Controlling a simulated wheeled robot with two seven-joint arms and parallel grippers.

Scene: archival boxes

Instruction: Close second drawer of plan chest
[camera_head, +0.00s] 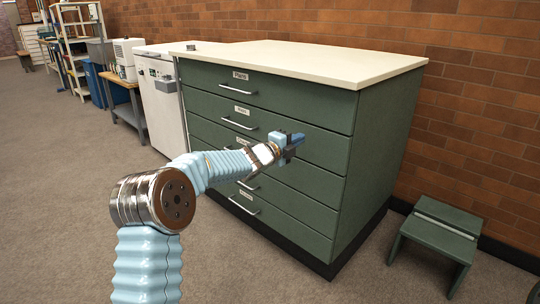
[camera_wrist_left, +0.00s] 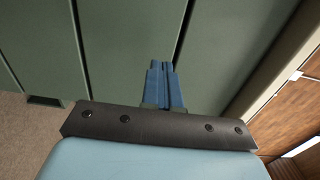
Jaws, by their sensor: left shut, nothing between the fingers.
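The green plan chest (camera_head: 388,150) has a cream top and several drawers with silver handles and white labels. Its second drawer (camera_head: 215,105), counted from the top, looks flush or nearly flush with the fronts around it. My left gripper (camera_head: 295,143) has its blue fingers shut and empty, in front of the right half of the chest. In the left wrist view the shut fingers (camera_wrist_left: 163,82) point at the green drawer fronts (camera_wrist_left: 125,60), close to a seam. I cannot tell whether they touch. My arm hides parts of the lower drawers. My right gripper is not in view.
A green step stool (camera_head: 438,232) stands on the carpet right of the chest, near the brick wall (camera_head: 490,90). A white cabinet (camera_head: 160,100) adjoins the chest on the left. A small dark object (camera_head: 190,47) lies on the top. The carpet in front is clear.

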